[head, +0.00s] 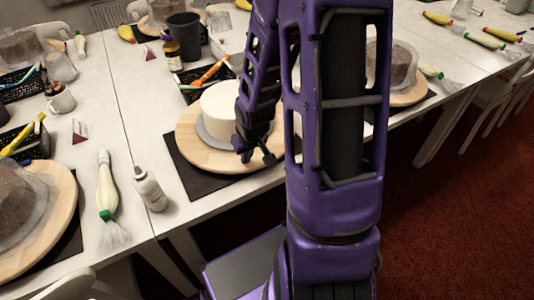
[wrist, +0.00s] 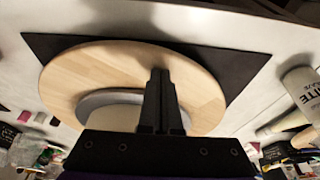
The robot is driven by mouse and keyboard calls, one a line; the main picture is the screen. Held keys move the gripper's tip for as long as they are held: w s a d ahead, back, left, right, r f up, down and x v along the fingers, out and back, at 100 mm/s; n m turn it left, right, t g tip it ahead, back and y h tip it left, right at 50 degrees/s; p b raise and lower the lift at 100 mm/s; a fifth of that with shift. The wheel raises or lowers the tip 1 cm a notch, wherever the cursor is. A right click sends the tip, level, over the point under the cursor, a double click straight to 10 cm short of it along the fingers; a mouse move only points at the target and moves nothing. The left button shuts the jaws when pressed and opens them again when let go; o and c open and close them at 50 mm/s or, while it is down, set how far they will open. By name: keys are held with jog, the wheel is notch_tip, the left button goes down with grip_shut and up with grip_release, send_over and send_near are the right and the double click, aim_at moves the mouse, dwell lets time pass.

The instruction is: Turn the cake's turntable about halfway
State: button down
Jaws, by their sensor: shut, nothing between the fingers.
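The turntable (head: 193,152) is a round light-wood disc on a black mat (head: 205,184). The white cake (head: 218,112) stands on it on a grey round board (head: 209,138). My gripper (head: 257,157) is at the near right part of the disc, beside the cake; my arm hides the right side of disc and cake. In the wrist view my shut, empty gripper (wrist: 160,75) shows over the wooden disc (wrist: 205,85), with the grey board (wrist: 105,98) to its left. I cannot tell whether the fingertips touch the wood.
A white bottle (head: 150,189) stands on the table just left of the mat. A black basket (head: 200,88) with pens and a black mug (head: 184,36) are behind the cake. Another turntable (head: 60,200) is at the left, and one (head: 408,95) at the right.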

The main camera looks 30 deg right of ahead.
aim_at(275, 149)
jog(key=d, duration=0.1)
jog(key=d+p, duration=0.1)
jog(key=shift+s+d+r, duration=0.15)
jog(key=shift+s+d, duration=0.25)
jog(key=shift+d, duration=0.35)
jog(key=d+p, duration=0.1)
jog(key=d, duration=0.1)
jog(key=d+p, duration=0.1)
jog(key=d, duration=0.1)
jog(key=d+p, duration=0.1)
jog(key=p, duration=0.1)
jog(key=shift+w+d, duration=0.4)
jog(key=shift+d, duration=0.25)
jog(key=shift+r, duration=1.25)
